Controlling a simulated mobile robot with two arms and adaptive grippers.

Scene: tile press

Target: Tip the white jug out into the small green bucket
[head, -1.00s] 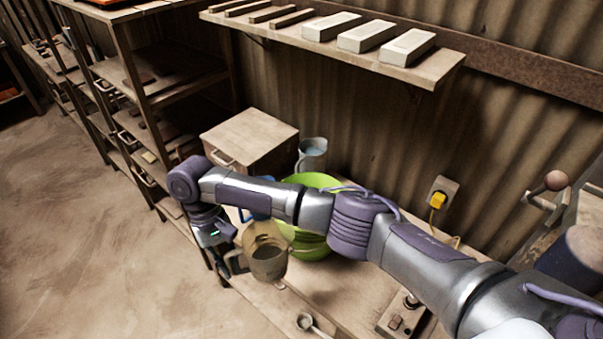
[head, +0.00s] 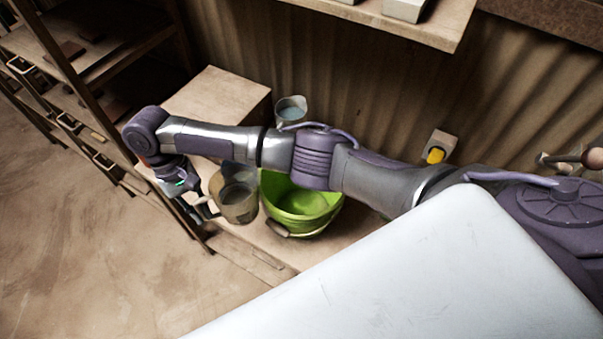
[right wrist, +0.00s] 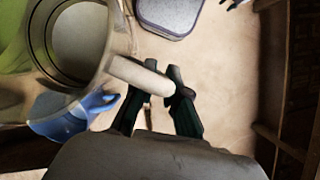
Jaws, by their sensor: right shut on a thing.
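My right gripper (head: 205,208) is shut on the handle of the white jug (head: 238,200), which looks dull grey-tan here. The right wrist view shows my fingers (right wrist: 158,95) closed around its pale rounded handle (right wrist: 140,74). The jug is roughly upright, held just left of the green bucket, with grey contents (right wrist: 78,40) inside. The small green bucket (head: 305,208) stands on the bench, its upper rear partly hidden by my right arm. It also shows at the left edge of the right wrist view (right wrist: 12,45). My left gripper is not in view.
A pale blue-grey jug (head: 291,109) stands behind my arm, beside a wooden box (head: 215,92). A blue object (right wrist: 68,118) lies near the held jug. A yellow plug (head: 436,155) is on the wall. Shelving stands left; open floor lies front left.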

